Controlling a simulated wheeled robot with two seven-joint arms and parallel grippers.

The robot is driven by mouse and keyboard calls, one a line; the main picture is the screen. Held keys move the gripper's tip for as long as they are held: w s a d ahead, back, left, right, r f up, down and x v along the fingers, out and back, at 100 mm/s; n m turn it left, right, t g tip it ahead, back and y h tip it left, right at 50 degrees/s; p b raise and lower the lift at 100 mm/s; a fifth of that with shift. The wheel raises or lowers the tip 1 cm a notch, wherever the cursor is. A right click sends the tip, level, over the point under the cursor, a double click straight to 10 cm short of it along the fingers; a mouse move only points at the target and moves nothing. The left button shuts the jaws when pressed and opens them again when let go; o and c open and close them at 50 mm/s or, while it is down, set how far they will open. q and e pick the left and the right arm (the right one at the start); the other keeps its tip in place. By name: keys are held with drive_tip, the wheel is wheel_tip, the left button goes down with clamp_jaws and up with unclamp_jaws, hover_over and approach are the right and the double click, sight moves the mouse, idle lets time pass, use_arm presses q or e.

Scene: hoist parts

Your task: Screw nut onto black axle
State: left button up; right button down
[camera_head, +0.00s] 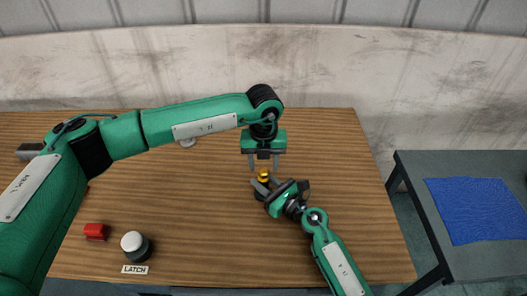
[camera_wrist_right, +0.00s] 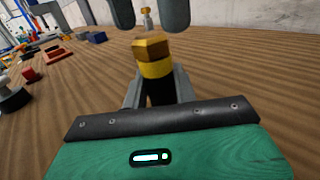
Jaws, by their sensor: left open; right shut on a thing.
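The black axle (camera_wrist_right: 160,92) stands upright with a yellow band (camera_wrist_right: 156,69) near its top. A gold hex nut (camera_wrist_right: 151,48) sits at the top of it, slightly tilted in the right wrist view; I cannot tell how far it is threaded. In the head view the nut and band show as a small yellow spot (camera_head: 264,176). My right gripper (camera_head: 262,187) is shut on the black axle below the band. My left gripper (camera_head: 264,165) is open and empty, pointing down just above the nut. Its fingertips (camera_wrist_right: 149,14) show in the right wrist view, apart from the nut.
A red block (camera_head: 95,231) and a black button with a white top (camera_head: 134,244) stand at the table's front left, by a LATCH label (camera_head: 135,269). A side table (camera_head: 440,230) with a blue mat (camera_head: 477,209) stands at the right. The wooden table's right side is clear.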

use_arm(q)
drive_tip(key=shift+f, duration=1)
drive_tip(key=c, duration=1)
drive_tip(key=m, duration=0.4)
drive_tip(key=shift+m, duration=0.3)
drive_tip(key=m, duration=1)
drive_tip(key=shift+m, duration=0.3)
drive_tip(key=m, duration=0.6)
drive_tip(key=o, duration=1.2)
